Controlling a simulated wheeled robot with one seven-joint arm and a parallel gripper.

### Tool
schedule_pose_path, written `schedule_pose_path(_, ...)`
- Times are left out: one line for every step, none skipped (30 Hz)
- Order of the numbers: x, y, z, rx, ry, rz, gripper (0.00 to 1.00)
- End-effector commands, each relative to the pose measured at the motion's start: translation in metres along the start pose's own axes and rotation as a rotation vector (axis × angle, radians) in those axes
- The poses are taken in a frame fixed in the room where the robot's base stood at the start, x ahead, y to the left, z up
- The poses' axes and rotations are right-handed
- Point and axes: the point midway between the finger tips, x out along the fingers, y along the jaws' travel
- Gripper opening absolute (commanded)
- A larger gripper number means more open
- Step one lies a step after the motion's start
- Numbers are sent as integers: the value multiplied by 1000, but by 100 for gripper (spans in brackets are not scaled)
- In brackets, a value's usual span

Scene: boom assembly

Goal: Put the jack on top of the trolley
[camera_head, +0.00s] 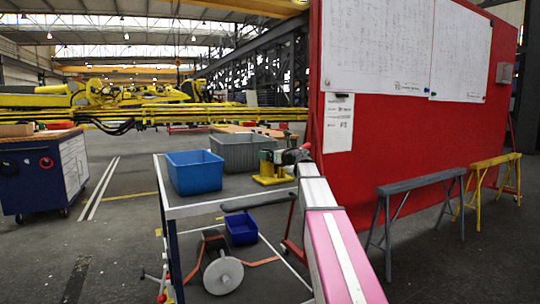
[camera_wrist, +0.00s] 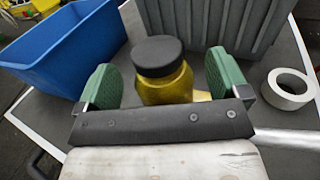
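The yellow jack (camera_head: 272,179) stands upright on the grey top of the trolley (camera_head: 205,210), at its right side. In the wrist view the jack (camera_wrist: 165,88) has a round black cap and a gold body. My gripper (camera_head: 278,158) is at the jack's upper part. In the wrist view the two green fingers of my gripper (camera_wrist: 160,85) stand on either side of the jack, with small gaps visible, so it looks open around it. The jack's lower part is partly hidden by the gripper's black bar in the wrist view.
A blue bin (camera_head: 195,173) and a grey crate (camera_head: 240,152) stand on the trolley, left of and behind the jack. A white tape roll (camera_wrist: 287,88) lies right of the jack. The lower shelf holds a small blue bin (camera_head: 241,229). A red board (camera_head: 400,140) rises to the right.

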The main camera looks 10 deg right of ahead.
Motion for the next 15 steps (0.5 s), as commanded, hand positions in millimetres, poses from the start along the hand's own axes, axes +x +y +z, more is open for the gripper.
schedule_pose_path(0, 0, 0, 0, 0, 0, 92)
schedule_pose_path(0, 0, 0, 0, 0, 0, 92)
schedule_pose_path(0, 0, 0, 0, 0, 0, 92)
schedule_pose_path(0, 0, 0, 0, 0, 0, 92)
schedule_pose_path(0, 0, 0, 0, 0, 0, 92)
schedule_pose_path(0, 0, 0, 0, 0, 0, 92)
schedule_pose_path(0, 0, 0, 0, 0, 0, 92)
schedule_pose_path(0, 0, 1, 0, 0, 0, 92)
schedule_pose_path(-2, 0, 1, 0, 0, 0, 92)
schedule_pose_path(-4, 0, 1, 0, 0, -1, 92)
schedule_pose_path(-7, 1, 1, 0, 0, -1, 92)
schedule_pose_path(-11, 1, 0, 0, 0, -1, 92)
schedule_pose_path(-15, 1, 0, 0, -1, -1, 92)
schedule_pose_path(-20, 1, 0, 0, -1, -2, 92)
schedule_pose_path(-27, 1, 0, 0, -1, -3, 92)
